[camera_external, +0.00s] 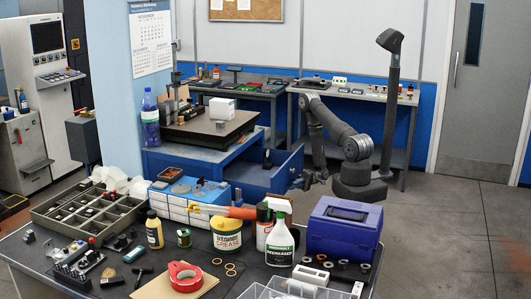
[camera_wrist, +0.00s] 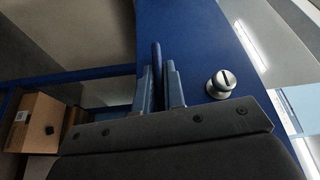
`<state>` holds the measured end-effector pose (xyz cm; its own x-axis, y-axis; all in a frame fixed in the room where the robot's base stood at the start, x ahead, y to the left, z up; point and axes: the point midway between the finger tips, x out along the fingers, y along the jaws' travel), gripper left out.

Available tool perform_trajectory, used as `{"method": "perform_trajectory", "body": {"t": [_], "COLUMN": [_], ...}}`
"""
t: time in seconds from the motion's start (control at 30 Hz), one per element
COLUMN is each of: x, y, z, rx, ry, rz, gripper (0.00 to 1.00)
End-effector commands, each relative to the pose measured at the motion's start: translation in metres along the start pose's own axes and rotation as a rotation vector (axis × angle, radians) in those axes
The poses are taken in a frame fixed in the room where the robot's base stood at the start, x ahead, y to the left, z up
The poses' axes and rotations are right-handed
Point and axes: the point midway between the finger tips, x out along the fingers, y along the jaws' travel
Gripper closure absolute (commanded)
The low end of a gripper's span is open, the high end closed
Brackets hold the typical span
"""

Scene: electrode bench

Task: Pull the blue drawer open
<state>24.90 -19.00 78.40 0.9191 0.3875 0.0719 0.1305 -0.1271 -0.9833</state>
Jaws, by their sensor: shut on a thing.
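The blue drawer (camera_external: 268,178) stands out from the blue bench (camera_external: 180,170) in the external view, with its dark inside showing. My gripper (camera_external: 300,182) is at the right end of the drawer, at its front. In the wrist view the drawer's blue front (camera_wrist: 195,40) fills the upper middle, with a round silver lock (camera_wrist: 221,84) on it. My gripper (camera_wrist: 161,82) is shut on the drawer's blue handle (camera_wrist: 156,58), which shows between the two fingers. The lower part of the handle is hidden by the fingers.
A cardboard box (camera_wrist: 32,122) shows at the left of the wrist view. In the external view, a black-topped table (camera_external: 120,272) crowded with bottles, a parts tray and a purple case (camera_external: 343,230) stands in front. Bare floor (camera_external: 440,235) lies right of my arm.

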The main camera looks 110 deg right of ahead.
Motion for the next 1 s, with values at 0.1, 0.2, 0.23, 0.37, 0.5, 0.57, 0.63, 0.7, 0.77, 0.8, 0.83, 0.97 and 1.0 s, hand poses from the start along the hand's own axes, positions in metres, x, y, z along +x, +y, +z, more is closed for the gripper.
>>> {"method": "perform_trajectory", "body": {"t": [0.1,0.2,0.23,0.37,0.5,0.57,0.63,0.7,0.77,0.8,0.83,0.97,1.0], "x": [-0.0022,-0.0029,-0.0029,-0.003,-0.003,-0.003,-0.003,-0.0029,-0.0028,-0.0027,-0.0027,-0.0026,-0.0026], "y": [-0.0008,-0.001,-0.001,-0.001,-0.0009,-0.0009,-0.001,-0.001,-0.001,-0.001,-0.001,-0.001,-0.001], "z": [0.0031,0.0046,0.0047,0.0049,0.0047,0.0046,0.0047,0.0049,0.005,0.005,0.0051,0.0052,0.0052], "rx": [-0.002,-0.002,-0.003,-0.003,-0.003,-0.003,-0.003,-0.002,-0.002,-0.002,-0.002,-0.001,-0.001], "ry": [0.003,0.002,0.002,0.002,0.002,0.002,0.002,0.001,0.001,0.001,0.001,0.001,0.001], "rz": [0.0,0.0,0.0,0.0,0.0,0.001,0.0,0.0,0.0,0.0,0.0,0.0,0.0], "gripper": [1.0,1.0,1.0,1.0,1.0,0.86,0.72,0.68,0.68,0.68,0.68,0.68,0.68]}}
